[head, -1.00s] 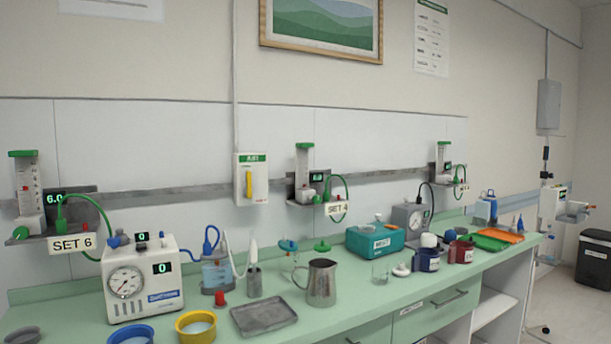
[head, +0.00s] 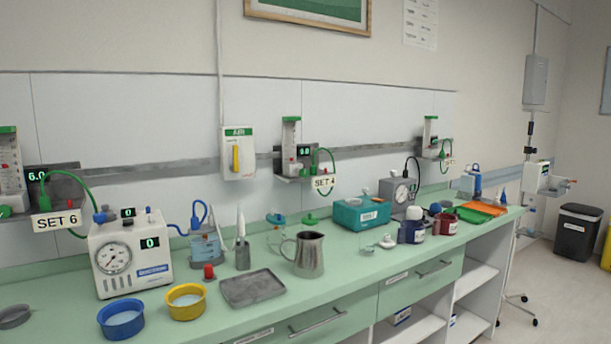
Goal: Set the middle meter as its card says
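The middle meter (head: 291,150) stands on a small grey wall shelf on the rail. It is an upright clear tube with a green top and a green tube curving from its right side. Its small green display (head: 304,151) is too small to read surely. Its card (head: 324,183) hangs below and reads SET 4. The left meter (head: 11,170) is cut by the left edge; its display reads 6.0 and its card (head: 56,221) reads SET 6. The right meter (head: 430,137) is farther along the rail; its card is too small to read. Neither gripper is in view.
A green counter (head: 345,290) runs below the meters. A white gauge machine (head: 130,255), metal jug (head: 310,254), grey tray (head: 252,288), yellow bowl (head: 186,302), blue bowl (head: 121,320) and teal box (head: 361,214) stand on it. A white AIR box (head: 239,153) hangs left of the middle meter.

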